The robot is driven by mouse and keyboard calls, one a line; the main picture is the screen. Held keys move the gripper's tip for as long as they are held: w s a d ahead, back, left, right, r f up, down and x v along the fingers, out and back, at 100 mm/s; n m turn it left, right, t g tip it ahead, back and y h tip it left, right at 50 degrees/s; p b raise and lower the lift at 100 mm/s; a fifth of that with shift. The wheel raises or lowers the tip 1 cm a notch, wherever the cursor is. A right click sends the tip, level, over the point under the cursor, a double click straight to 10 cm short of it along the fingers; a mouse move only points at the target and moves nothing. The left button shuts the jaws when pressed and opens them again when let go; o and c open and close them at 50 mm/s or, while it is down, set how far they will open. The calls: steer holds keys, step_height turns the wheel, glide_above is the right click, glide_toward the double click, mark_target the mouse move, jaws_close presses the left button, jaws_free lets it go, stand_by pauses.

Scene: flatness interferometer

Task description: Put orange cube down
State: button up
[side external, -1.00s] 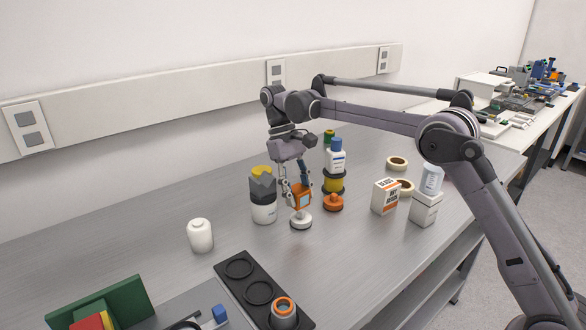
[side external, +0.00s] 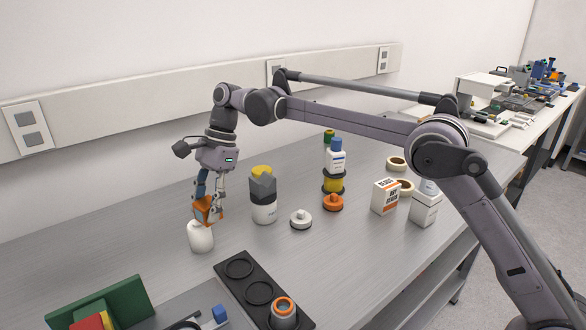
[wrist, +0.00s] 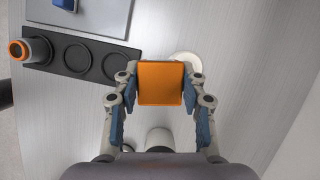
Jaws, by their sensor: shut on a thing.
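My gripper (side external: 208,206) is shut on the orange cube (side external: 203,216), which also shows between the fingers in the wrist view (wrist: 160,83). The cube is held up, with fingers on two sides. In the side view, its lower edge overlaps the top of a white rounded bottle (side external: 201,240); I cannot tell whether they touch. In the wrist view a pale round thing (wrist: 190,61), likely that bottle, shows partly hidden behind the cube's upper right.
A black tray (side external: 229,274) with round recesses holds an orange-rimmed cup (side external: 284,313) at the front. Bare bench lies left of the white bottle.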

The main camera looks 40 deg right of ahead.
steer(key=a+f, duration=0.2)
steer(key=a, duration=0.3)
steer(key=a+f+m, duration=0.1)
steer(key=a+f, duration=0.1)
steer(key=a, duration=0.3)
steer(key=a+f+m+t, duration=0.1)
steer(key=a, duration=0.4)
steer(key=shift+a+f, duration=0.15)
steer(key=shift+f, duration=2.3)
steer(key=o, duration=1.3)
steer(key=shift+f, duration=0.1)
steer(key=shift+c, duration=0.2)
